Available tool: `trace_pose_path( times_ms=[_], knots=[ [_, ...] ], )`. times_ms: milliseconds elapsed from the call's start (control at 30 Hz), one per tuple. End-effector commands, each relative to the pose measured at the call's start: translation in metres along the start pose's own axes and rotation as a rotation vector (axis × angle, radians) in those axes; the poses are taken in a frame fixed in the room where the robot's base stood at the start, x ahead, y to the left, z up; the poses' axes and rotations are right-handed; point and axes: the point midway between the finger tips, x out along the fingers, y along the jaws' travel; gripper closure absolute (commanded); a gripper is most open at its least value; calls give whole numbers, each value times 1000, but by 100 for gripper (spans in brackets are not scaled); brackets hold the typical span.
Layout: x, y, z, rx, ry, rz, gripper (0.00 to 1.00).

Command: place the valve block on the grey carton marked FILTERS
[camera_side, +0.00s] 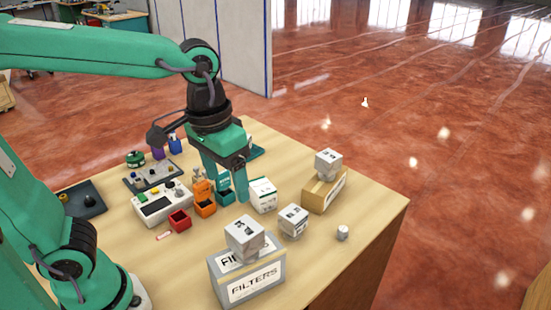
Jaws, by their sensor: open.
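The grey carton marked FILTERS (246,283) stands near the front of the wooden table. A pale grey block with dark markings (245,236) rests on its top. A similar block (293,221) sits on the table just right of the carton, and another (328,163) is on a brown carton (323,193) farther back. I cannot tell from their markings which is the valve block. My gripper (228,189) is open, fingers pointing down, behind and above the FILTERS carton. It is apart from all three blocks, and nothing shows held between its fingers.
A white carton (263,195) stands right of my gripper. Orange (204,206) and red (180,220) bins and a white device (161,204) are to the left. A small white cylinder (343,232) stands near the right edge. The table's right front is mostly clear.

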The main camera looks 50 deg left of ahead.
Motion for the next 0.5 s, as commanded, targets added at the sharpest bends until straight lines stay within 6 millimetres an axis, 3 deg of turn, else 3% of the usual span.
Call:
trace_pose_path(
  times_ms=[300, 500],
  knots=[
    [-1, -63, 22, -4, 232, 11, 27],
    [3, -88, 35, 2, 345, -18, 27]
  ],
)
